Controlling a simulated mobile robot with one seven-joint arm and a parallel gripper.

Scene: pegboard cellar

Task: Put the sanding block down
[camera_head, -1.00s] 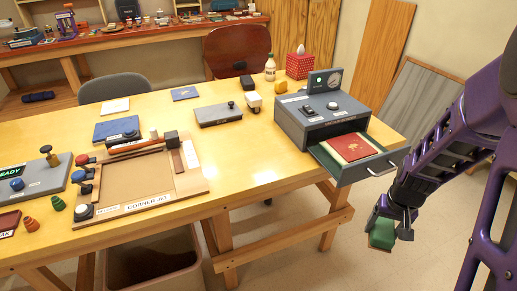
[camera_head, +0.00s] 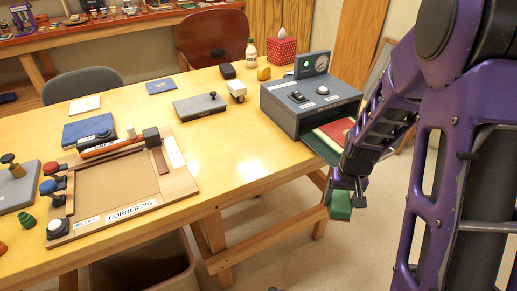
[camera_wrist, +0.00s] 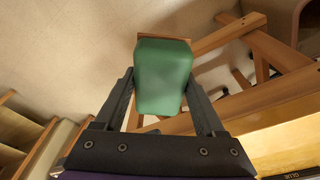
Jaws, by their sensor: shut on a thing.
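The sanding block (camera_head: 340,205) is a green block with rounded edges. It also shows in the wrist view (camera_wrist: 163,75), where a thin brown strip shows at its far end. My gripper (camera_head: 345,190) is shut on it, with one dark finger on each side in the wrist view (camera_wrist: 163,98). In the head view my gripper holds the block in the air, in front of the table's right end and below the tabletop level. The yellow wooden table (camera_head: 235,145) is to the left of the block.
A grey machine (camera_head: 312,100) stands at the table's right end. Its drawer is open with a red booklet (camera_head: 337,131) in it, partly behind my arm. A corner jig (camera_head: 120,187) lies at the front left. Bare tabletop shows between them. A bin (camera_head: 140,268) stands below the table.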

